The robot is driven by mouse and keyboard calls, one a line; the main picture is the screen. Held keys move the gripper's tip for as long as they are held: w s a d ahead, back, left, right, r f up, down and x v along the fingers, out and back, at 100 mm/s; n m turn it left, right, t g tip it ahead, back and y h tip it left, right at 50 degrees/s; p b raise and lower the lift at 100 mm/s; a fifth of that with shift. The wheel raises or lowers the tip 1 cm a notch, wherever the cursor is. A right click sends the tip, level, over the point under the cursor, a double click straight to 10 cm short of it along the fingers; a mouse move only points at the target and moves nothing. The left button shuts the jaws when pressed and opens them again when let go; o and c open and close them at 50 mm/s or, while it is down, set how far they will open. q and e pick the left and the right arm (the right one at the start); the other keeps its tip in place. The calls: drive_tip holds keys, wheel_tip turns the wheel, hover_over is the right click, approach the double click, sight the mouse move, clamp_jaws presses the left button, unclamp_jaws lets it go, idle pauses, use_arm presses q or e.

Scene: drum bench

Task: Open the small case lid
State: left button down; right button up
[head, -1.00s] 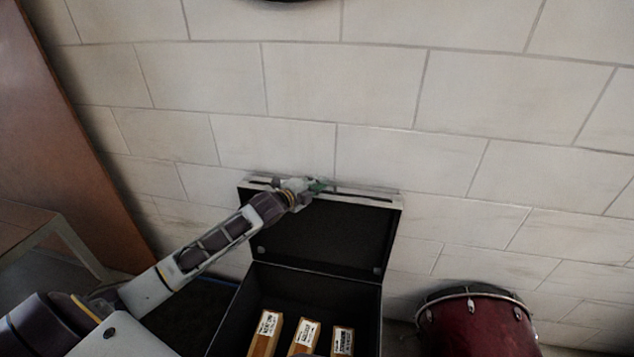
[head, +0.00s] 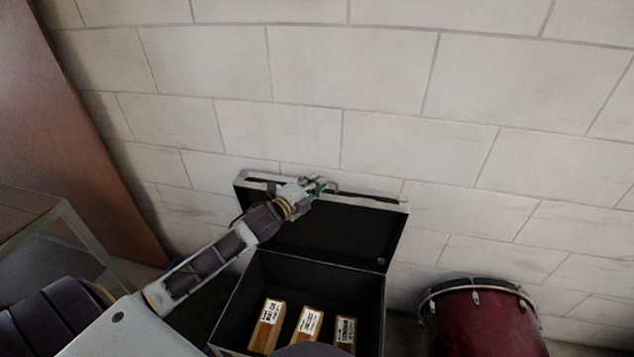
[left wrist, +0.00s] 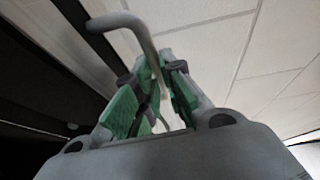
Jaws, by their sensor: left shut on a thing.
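The small case (head: 300,285) is black with a pale metal rim and stands against the wall with its lid (head: 345,228) raised, the lid's dark inside facing me. My left gripper (head: 322,186) is at the lid's upper edge. In the left wrist view a grey curved handle (left wrist: 140,35) runs between the green-padded fingers of my left gripper (left wrist: 152,90), which are shut on it. My right gripper is not in view.
Several wooden blocks with white labels (head: 308,322) stand inside the case. A red drum (head: 478,320) is at the right. A table (head: 45,225) and a brown panel (head: 95,130) are at the left. The pale block wall (head: 390,80) is close behind the lid.

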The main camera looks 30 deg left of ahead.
use_arm(q)
drive_tip(key=s, duration=0.1)
drive_tip(key=s+b, duration=0.1)
drive_tip(key=s+d+f, duration=0.1)
drive_tip(key=shift+s+t+b, duration=0.3)
drive_tip(key=shift+s+t, duration=0.05)
drive_tip(key=shift+t, duration=0.05)
drive_tip(key=c, duration=1.5)
unclamp_jaws()
drive_tip(key=shift+w+r, duration=0.1)
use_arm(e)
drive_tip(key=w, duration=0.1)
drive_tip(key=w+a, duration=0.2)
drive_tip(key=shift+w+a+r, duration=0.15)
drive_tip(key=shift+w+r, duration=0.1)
use_arm(q)
drive_tip(key=shift+r, duration=0.1)
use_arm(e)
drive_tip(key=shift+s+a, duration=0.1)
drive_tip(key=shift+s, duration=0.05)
use_arm(q)
drive_tip(key=shift+s+a, duration=0.3)
drive_tip(key=shift+s, duration=1.7)
drive_tip(key=shift+s+a, duration=0.3)
drive_tip(key=shift+s, duration=1.65)
drive_tip(key=shift+s+a, duration=0.3)
drive_tip(key=shift+s, duration=1.7)
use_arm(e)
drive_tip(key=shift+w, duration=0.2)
